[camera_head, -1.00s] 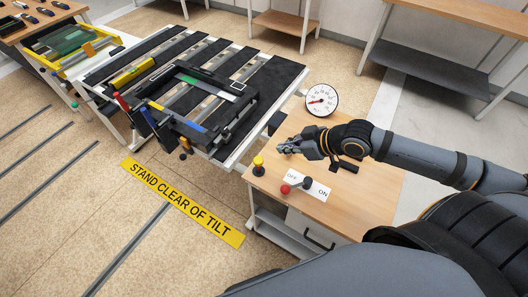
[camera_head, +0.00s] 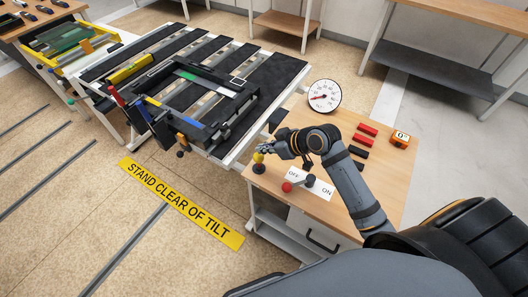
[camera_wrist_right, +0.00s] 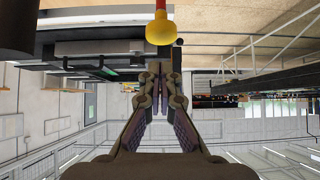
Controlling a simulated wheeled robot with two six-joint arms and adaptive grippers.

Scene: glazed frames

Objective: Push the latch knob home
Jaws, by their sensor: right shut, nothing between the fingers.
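A yellow knob (camera_head: 258,158) on a dark base stands at the left front corner of the wooden bench; I take it as the latch knob. In the right wrist view the yellow knob (camera_wrist_right: 161,30) sits on a short red stem, just beyond the fingertips and apart from them in the picture. My right gripper (camera_head: 267,148) is shut and empty, close beside the knob; in the head view its fingertips partly crowd the knob's top, and I cannot tell whether they touch. The fingers also show in the wrist view (camera_wrist_right: 158,75). My left gripper is not in view.
A red-knobbed lever (camera_head: 287,187) stands by an OFF/ON plate (camera_head: 297,173). A dial gauge (camera_head: 324,96), red and black blocks (camera_head: 367,130) and an orange device (camera_head: 400,139) are on the bench. The slatted tilt table (camera_head: 270,85) carries a dark frame (camera_head: 238,98).

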